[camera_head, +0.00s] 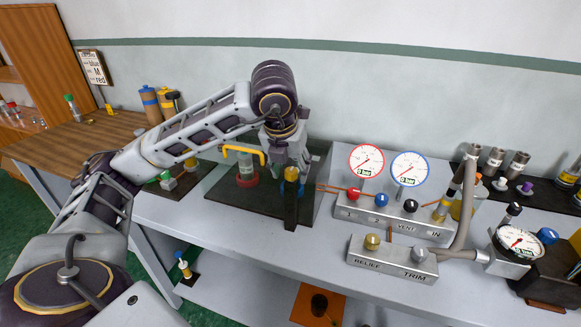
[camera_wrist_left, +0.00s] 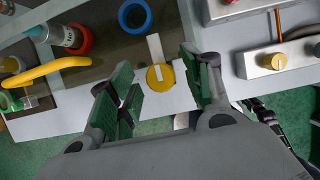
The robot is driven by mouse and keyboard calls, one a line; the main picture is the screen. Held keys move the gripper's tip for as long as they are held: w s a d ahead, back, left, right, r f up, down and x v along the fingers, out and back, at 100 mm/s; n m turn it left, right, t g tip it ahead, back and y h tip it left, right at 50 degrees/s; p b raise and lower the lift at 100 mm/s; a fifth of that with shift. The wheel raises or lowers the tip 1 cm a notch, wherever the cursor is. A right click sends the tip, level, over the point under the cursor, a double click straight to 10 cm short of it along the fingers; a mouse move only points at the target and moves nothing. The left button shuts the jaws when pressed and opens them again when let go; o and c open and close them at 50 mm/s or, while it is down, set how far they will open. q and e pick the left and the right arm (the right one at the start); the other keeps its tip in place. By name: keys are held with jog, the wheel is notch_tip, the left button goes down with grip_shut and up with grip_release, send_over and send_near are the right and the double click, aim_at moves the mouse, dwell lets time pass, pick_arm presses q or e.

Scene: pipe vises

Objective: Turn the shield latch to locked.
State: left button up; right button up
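The shield latch looks like a round yellow knob (camera_wrist_left: 160,77) with a pale bar across it, seen in the left wrist view. In the head view the yellow knob (camera_head: 291,174) sits on top of a dark upright post. My left gripper (camera_head: 289,158) is right above it, pointing down. In the left wrist view the fingers of my left gripper (camera_wrist_left: 158,80) are apart, with the knob showing between them. I cannot tell whether they touch it. A yellow handle (camera_head: 243,153) stands left of the gripper and also shows in the left wrist view (camera_wrist_left: 45,72). My right gripper is out of view.
A red ring with a clear cylinder (camera_head: 247,172) stands on the dark plate (camera_head: 240,205). A blue ring (camera_wrist_left: 135,16) lies close to the latch. To the right are the gauge manifold (camera_head: 395,215) and the relief and trim block (camera_head: 392,262). The bench front between is bare.

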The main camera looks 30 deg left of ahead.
pick_arm(q)
jog(key=shift+v, duration=1.3)
jog(key=a+v, duration=0.1)
jog(key=v, duration=0.8)
jog(key=shift+d, duration=0.45)
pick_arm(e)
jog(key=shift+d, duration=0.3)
pick_arm(q)
jog(key=shift+s+r, duration=0.1)
jog(key=shift+r, duration=0.1)
jog(key=shift+r, duration=0.1)
notch_tip(320, 180, up, 22)
jog(key=p, duration=2.1)
jog(key=shift+p, duration=0.4)
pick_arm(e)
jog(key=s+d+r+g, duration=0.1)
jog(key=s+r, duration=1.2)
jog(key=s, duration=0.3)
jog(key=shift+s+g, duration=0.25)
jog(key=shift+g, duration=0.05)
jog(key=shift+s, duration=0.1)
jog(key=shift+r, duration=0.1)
